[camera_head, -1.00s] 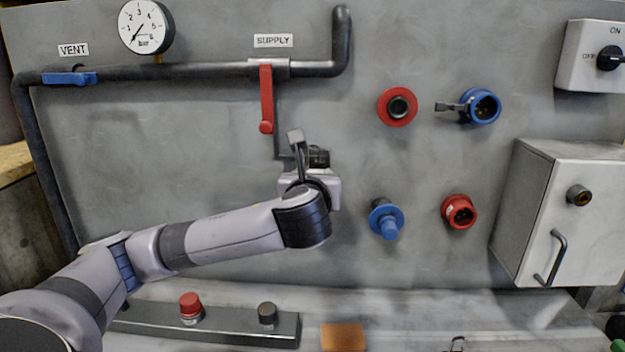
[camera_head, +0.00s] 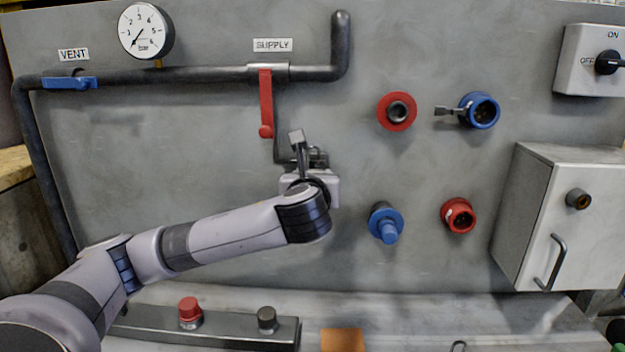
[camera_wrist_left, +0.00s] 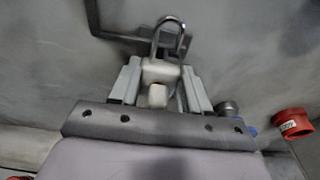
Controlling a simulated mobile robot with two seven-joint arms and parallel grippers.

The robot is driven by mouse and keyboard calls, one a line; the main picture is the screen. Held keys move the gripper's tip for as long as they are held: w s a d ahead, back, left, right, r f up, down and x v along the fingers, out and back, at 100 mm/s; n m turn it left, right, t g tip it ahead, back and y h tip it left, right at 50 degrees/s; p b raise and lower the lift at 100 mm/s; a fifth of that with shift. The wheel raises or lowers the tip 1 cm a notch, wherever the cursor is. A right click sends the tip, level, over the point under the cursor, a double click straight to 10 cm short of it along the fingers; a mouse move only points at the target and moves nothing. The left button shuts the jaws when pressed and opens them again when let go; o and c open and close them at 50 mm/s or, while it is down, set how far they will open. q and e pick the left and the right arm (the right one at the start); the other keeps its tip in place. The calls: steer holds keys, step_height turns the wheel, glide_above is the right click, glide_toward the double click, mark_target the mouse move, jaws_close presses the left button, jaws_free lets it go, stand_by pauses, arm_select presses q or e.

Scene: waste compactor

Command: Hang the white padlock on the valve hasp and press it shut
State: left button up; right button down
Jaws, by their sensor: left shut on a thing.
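My left gripper (camera_wrist_left: 160,88) is shut on the white padlock (camera_wrist_left: 158,72), whose body sits between the two grey fingers in the left wrist view. Its metal shackle (camera_wrist_left: 172,22) points away from the gripper and overlaps the dark hasp bracket (camera_wrist_left: 120,37). I cannot tell whether the shackle passes through the hasp or whether it is latched. In the head view my left gripper (camera_head: 309,165) is at the panel below the red supply valve handle (camera_head: 266,103), which hangs down. The padlock is mostly hidden there by my wrist. My right gripper is not in view.
Red (camera_head: 397,111) and blue (camera_head: 479,110) round fittings, plus a lower blue one (camera_head: 386,224) and a red one (camera_head: 459,215), stick out right of my gripper. A grey cabinet (camera_head: 530,215) stands farther right. A button box (camera_head: 225,329) lies below my arm.

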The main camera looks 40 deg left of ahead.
arm_select(q)
steer(key=shift+w+a, duration=0.35)
steer(key=shift+w, duration=0.05)
steer(key=shift+f, duration=0.15)
stand_by(0.5)
steer(key=o, duration=1)
steer(key=shift+f, duration=0.1)
steer(key=shift+c, duration=0.3)
steer(key=shift+s+d, duration=0.1)
steer(key=v, duration=0.6)
steer(key=shift+s+d, duration=0.25)
steer(key=shift+s, duration=0.05)
